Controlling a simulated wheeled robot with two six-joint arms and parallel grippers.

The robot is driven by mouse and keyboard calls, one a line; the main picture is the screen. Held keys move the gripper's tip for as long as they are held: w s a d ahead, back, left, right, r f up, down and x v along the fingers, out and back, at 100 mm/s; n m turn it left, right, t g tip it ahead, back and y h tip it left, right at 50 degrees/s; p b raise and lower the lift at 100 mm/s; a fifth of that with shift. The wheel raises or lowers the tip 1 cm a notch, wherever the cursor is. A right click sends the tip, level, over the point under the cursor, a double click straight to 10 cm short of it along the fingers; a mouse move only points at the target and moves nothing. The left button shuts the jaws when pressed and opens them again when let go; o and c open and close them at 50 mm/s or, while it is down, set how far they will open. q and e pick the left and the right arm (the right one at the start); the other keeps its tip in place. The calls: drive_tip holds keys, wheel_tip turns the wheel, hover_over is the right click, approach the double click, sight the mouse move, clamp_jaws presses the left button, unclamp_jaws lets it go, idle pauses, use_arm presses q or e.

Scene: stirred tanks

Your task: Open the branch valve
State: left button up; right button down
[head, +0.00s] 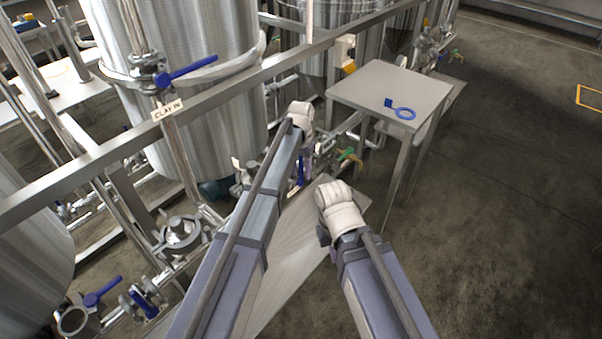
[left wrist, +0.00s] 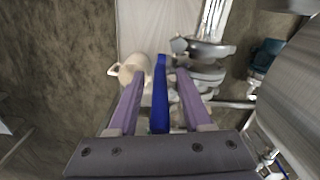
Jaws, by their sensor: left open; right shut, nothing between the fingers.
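A blue valve lever (left wrist: 160,98) stands upright between the two purple fingers of my left gripper (left wrist: 160,76) in the left wrist view. The fingers are open, with a gap visible on both sides of the lever. In the head view the lever (head: 300,172) shows as a small blue strip on the pipework, beside my left gripper (head: 308,164), partly hidden by my left arm. The metal valve body (left wrist: 207,75) lies beyond the fingertips, right of the lever.
A steel table (head: 385,85) with a blue ring-shaped tag (head: 403,112) stands right of the pipework. A metal rail (head: 225,88) with a "CLAY IN" label (head: 167,110) crosses in front of the tank (head: 200,40). Another blue-handled valve (head: 185,71) sits above it.

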use_arm(q)
clamp_jaws()
idle(1.4)
